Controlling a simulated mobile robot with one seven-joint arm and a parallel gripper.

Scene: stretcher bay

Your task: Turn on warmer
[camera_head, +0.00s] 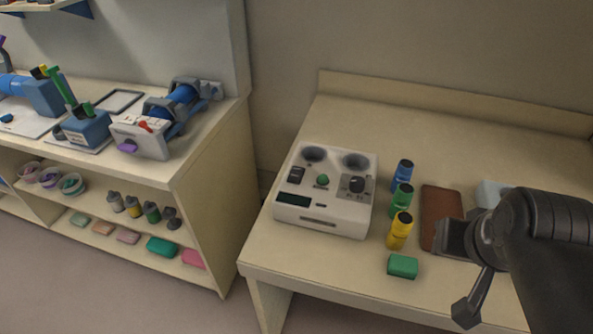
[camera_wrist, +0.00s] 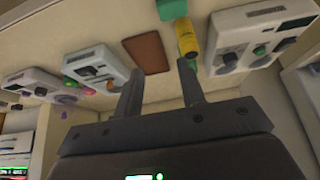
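The warmer appears to be the white box (camera_head: 345,221) on the right-hand table, with two round wells on top. It has a black rocker switch (camera_head: 296,174), a green button (camera_head: 322,180), a black dial (camera_head: 357,184) and a dark display (camera_head: 293,201). I cannot tell whether it is powered. The white box also shows at the upper right of the wrist view (camera_wrist: 247,22). My gripper (camera_head: 462,275) is at the right of the head view, apart from the box, beyond the bottles. In the wrist view my gripper (camera_wrist: 160,72) is open and empty.
A green block (camera_head: 403,266) and brown pad (camera_head: 440,213) lie nearby. Other white devices (camera_wrist: 95,62) show at left in the wrist view. A shelf unit (camera_head: 203,150) stands left.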

